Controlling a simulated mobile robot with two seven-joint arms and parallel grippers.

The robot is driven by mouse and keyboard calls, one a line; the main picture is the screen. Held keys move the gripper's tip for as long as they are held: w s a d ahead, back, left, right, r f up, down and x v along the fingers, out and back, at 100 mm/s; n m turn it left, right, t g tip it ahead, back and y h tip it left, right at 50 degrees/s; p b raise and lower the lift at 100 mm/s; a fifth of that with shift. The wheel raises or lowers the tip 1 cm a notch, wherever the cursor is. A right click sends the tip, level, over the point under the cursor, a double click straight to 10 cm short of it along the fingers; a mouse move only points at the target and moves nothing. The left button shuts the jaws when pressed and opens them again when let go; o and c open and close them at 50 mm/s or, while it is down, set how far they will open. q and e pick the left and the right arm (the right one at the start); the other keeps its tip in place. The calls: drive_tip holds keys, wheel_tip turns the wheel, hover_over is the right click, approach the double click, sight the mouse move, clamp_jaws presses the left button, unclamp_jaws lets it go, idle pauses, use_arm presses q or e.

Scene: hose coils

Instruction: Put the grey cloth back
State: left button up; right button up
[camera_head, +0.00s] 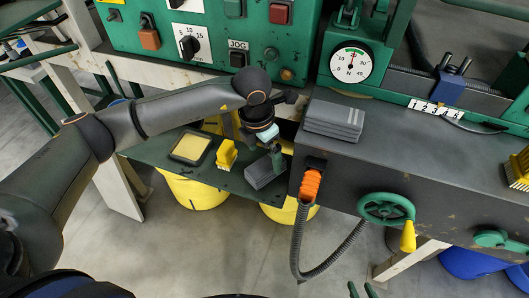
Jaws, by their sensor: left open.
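A neat stack of flat grey folded pieces (333,120), which look like cloth, lies on top of the dark machine bed (420,165). A second grey folded piece (263,172) lies on the low green shelf (205,180), at its right end near the machine's side. My left gripper (268,135) reaches in from the left and hangs over the shelf, above and close to this second piece. It is open. Its fingers are small and partly hidden, and I see no grey cloth between them. My right gripper is not in view.
The shelf also holds a yellow sponge in a dark tray (190,148), a yellow brush (227,154) and a dark green upright item (277,158). An orange hose fitting (311,186) with a grey hose and a green handwheel (386,209) stick out from the machine's front. Yellow buckets (195,192) stand below.

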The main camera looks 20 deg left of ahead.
use_arm(q)
drive_tip(key=shift+s+r+p, duration=0.15)
drive_tip(key=shift+r+p, duration=0.55)
drive_tip(key=shift+r, duration=0.5)
drive_tip(key=shift+a, duration=0.1)
wheel_tip(320, 180, up, 12)
drive_tip(key=s+b, duration=0.1)
drive_tip(key=shift+s+a+r+b, duration=0.2)
drive_tip(key=shift+a+b, duration=0.1)
drive_tip(key=shift+a, duration=0.1)
drive_tip(key=shift+s, duration=0.1)
